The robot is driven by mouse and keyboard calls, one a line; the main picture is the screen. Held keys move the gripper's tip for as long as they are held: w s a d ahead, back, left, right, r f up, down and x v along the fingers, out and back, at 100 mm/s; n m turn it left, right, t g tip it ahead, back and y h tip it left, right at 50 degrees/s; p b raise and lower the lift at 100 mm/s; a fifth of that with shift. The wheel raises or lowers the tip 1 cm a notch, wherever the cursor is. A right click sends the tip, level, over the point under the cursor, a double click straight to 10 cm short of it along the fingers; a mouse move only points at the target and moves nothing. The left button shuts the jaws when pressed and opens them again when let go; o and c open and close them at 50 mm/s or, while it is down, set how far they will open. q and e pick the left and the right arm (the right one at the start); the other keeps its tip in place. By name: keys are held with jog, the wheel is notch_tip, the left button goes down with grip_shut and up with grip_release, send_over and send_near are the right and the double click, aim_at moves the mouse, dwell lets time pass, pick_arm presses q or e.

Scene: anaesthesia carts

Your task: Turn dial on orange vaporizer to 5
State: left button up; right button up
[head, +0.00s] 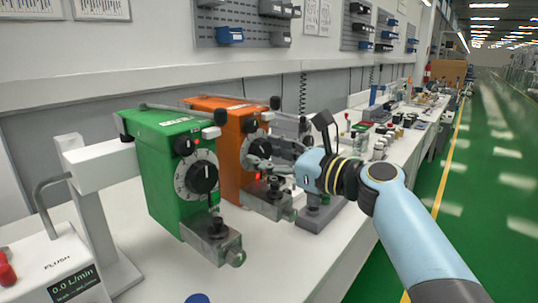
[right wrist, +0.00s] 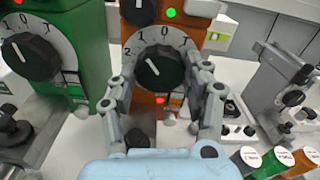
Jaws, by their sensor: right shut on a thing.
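The orange vaporizer (head: 228,150) stands on the white bench behind the green one. Its black dial (right wrist: 158,68) has a white scale ring; in the right wrist view 2, 1, 0 and 7 show around its top. The lower ring is partly hidden by my fingers. My right gripper (right wrist: 165,76) is shut on this dial, with one finger at each side. In the head view the right gripper (head: 264,163) reaches the orange vaporizer's front from the right and partly covers the dial. I cannot read the dial's exact setting. My left gripper is not in view.
The green vaporizer (head: 165,187) with its own black dial (head: 204,177) stands close on the left. A grey device (right wrist: 280,85) stands to the right in the right wrist view. A white flow unit (head: 55,265) is at the front left. Bottles line the bench farther back.

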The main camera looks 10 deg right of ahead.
jog(key=n, duration=0.2)
jog(key=shift+f+n+b, duration=0.1)
jog(key=shift+n+b, duration=0.2)
jog(key=shift+b, duration=0.1)
jog(key=shift+n+t+b, duration=0.3)
jog(key=shift+n+b, duration=0.4)
jog(key=shift+n, duration=1.2)
jog(key=shift+h, duration=0.3)
jog(key=o, duration=1.2)
jog(key=shift+c, duration=0.2)
jog(key=v, duration=1.2)
